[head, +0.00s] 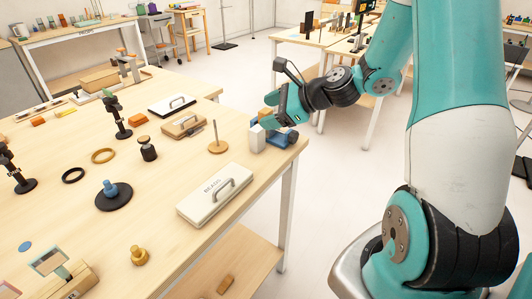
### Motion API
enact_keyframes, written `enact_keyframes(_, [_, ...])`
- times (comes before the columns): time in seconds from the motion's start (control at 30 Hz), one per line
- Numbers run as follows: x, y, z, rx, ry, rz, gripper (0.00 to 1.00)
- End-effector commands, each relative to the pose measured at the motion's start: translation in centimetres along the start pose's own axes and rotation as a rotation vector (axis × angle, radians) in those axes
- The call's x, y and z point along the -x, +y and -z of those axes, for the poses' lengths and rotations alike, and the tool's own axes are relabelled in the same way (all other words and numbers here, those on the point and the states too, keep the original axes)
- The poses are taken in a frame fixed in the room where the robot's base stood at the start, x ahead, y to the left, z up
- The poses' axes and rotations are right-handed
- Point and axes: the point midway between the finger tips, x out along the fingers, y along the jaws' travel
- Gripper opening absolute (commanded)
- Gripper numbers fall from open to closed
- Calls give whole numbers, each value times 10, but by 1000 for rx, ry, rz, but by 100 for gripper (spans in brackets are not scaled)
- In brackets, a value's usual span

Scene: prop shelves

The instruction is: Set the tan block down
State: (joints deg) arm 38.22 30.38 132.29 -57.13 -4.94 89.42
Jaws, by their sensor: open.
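My gripper (270,109) is at the right end of the wooden table (222,163), just above a white block (257,139) and a blue object (285,138). Its teal jaws are open. I cannot make out a tan block between the jaws; that spot is small and partly hidden by the fingers.
A wooden peg stand (218,147), a white handled box (215,195), a tan handled box (184,126) and a black weight (148,149) stand left of my gripper. Bare tabletop lies between them. The table's right edge is close to the gripper.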

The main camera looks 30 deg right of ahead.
Motion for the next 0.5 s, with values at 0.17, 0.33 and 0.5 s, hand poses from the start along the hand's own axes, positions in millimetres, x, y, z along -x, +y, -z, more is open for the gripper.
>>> enact_keyframes(0.17, [0,128,-109,985,-67,-450,68])
enact_keyframes(0.33, [51,226,-146,1783,-280,-781,68])
enact_keyframes(0.5, [95,269,-149,2225,-483,-957,68])
